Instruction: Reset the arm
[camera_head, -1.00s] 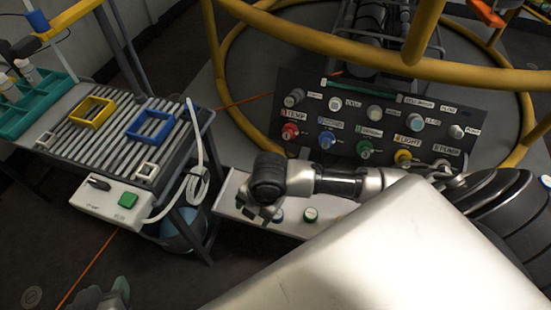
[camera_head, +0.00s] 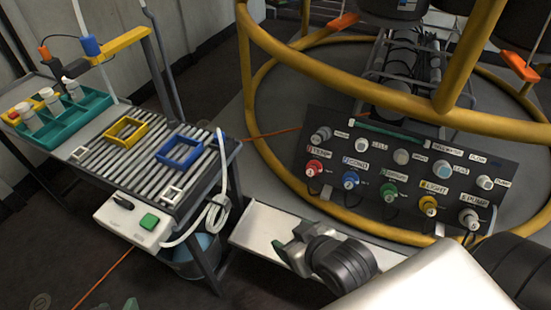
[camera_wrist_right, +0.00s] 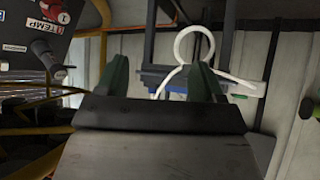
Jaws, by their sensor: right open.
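My right gripper (camera_head: 287,250) is in front of the white ledge below the control panel, in the lower middle of the head view. In the right wrist view the right gripper (camera_wrist_right: 161,78) shows two green-lined fingers, spread apart with nothing between them. Beyond them are a white looped hose (camera_wrist_right: 195,45) and part of the roller table. Of my left gripper (camera_head: 122,304), only a greenish tip shows at the bottom left edge of the head view. Its jaw is mostly cut off.
A roller table (camera_head: 150,165) with a yellow frame (camera_head: 126,131), a blue frame (camera_head: 180,152) and a green rack (camera_head: 62,122) stands at left. The dark control panel (camera_head: 400,170) with coloured knobs stands at right.

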